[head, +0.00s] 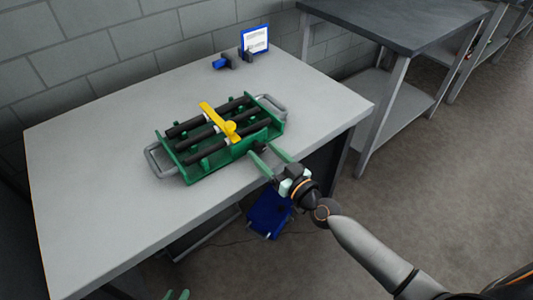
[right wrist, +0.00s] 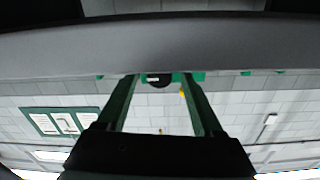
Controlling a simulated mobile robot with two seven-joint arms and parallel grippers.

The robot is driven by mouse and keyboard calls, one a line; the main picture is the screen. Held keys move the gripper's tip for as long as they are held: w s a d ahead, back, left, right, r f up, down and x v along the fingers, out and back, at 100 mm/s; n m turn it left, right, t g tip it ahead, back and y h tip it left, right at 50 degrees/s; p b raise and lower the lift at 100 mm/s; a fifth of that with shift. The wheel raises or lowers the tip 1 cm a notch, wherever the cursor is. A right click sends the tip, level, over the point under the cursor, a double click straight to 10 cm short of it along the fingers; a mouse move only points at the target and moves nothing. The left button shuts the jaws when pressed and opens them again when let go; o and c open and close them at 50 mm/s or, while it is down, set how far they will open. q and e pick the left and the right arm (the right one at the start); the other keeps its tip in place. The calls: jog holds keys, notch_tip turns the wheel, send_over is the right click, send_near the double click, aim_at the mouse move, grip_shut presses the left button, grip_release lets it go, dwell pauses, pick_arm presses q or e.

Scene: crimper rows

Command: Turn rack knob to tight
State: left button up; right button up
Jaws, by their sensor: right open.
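The green rack (head: 245,146) lies on the grey table, holding several dark rods under a yellow bar (head: 209,112). A yellow knob-like piece (head: 231,127) sits on the bar. A dark round knob (head: 262,147) is on the rack's front side; it also shows in the right wrist view (right wrist: 158,81). My right gripper (head: 268,156) is open at the rack's front, its green fingers either side of the dark knob; they also show in the right wrist view (right wrist: 160,92). I cannot tell whether they touch it. Only the fingertips of my left gripper (head: 177,295) show, apart, at the bottom edge.
The table (head: 90,205) is clear left and in front of the rack. Grey handles (head: 157,160) stick out at the rack's ends. A small sign (head: 255,40) and a blue item (head: 223,62) stand at the back. A blue object (head: 268,213) is below the front edge.

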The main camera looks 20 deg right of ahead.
jog(key=shift+s, duration=0.1)
pick_arm(q)
jog(key=shift+f, duration=0.1)
pick_arm(e)
jog(key=v, duration=1.2)
jog(key=shift+s, duration=0.15)
jog(key=s+a+f+g+h, duration=0.1)
jog(key=s+a+f+g, duration=0.3)
jog(key=f, duration=0.3)
jog(key=s+a+f+g+h, duration=0.1)
jog(key=s+a+f+g, duration=0.25)
jog(key=s+f, duration=0.35)
pick_arm(q)
jog(key=s+a+r+p, duration=0.1)
jog(key=a+r+p, duration=0.2)
jog(key=r+p, duration=0.7)
jog(key=p, duration=0.3)
jog(key=shift+s+a+n+y, duration=0.3)
jog(key=shift+s+n+y, duration=0.1)
pick_arm(e)
jog(key=s+d+r+h, duration=0.1)
jog(key=d+r, duration=0.3)
jog(key=r, duration=0.4)
jog(key=shift+s+d+r, duration=0.15)
jog(key=shift+s+r, duration=0.1)
jog(key=shift+s, duration=0.05)
